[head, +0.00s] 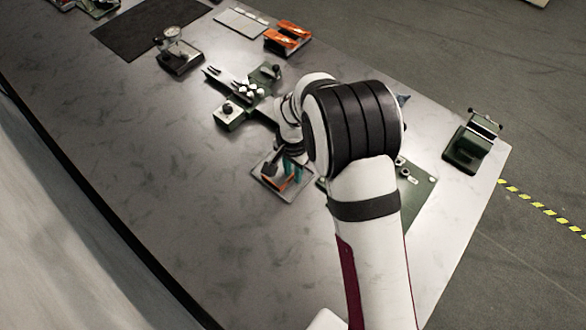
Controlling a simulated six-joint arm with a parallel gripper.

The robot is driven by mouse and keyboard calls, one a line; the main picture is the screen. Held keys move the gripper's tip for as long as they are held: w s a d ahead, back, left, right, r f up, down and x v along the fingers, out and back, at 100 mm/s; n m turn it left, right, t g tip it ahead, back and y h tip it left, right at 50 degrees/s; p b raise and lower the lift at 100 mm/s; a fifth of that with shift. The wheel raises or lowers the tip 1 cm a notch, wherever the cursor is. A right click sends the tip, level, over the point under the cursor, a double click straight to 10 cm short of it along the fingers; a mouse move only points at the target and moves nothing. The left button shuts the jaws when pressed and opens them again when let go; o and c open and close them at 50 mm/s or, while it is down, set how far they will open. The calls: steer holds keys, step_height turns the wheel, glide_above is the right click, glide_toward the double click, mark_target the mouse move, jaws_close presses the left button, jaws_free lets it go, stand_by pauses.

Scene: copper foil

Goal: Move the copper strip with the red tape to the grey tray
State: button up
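My gripper (290,168) points down over a small grey tray (294,194) at mid-table, below the bend of my arm. Teal parts that look like its fingertips show there, close to an orange-copper piece (276,183) on that tray. The view is too small to tell whether they touch it or how far apart they are. I cannot make out red tape on any strip. Another flat, pale grey tray or plate (240,22) lies at the far side and looks empty.
A holder with orange-copper pieces (288,37) stands at the far edge. A dark mat (150,28), a gauge stand (178,50) and a green fixture (229,114) stand on the table. My arm partly hides a green board (424,192). A green device (472,145) stands right. The left foreground is clear.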

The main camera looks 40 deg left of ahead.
mark_target(293, 174)
step_height(293, 174, up, 12)
steer(key=d+r+m, duration=0.1)
steer(key=d+r, duration=0.3)
steer(key=d, duration=0.4)
steer(key=d+r+m, duration=0.1)
steer(key=d+r, duration=0.3)
steer(key=d, duration=0.5)
steer(key=s+d+m, duration=0.1)
steer(key=s+d, duration=0.3)
steer(key=d, duration=0.1)
steer(key=s+d+m+y, duration=0.1)
steer(key=s+d, duration=0.3)
steer(key=s, duration=0.1)
steer(key=s+d+r+m, duration=0.1)
steer(key=s+d, duration=0.4)
steer(key=shift+d+m+y, duration=0.3)
steer(key=shift+d+y, duration=0.05)
steer(key=shift+y, duration=0.05)
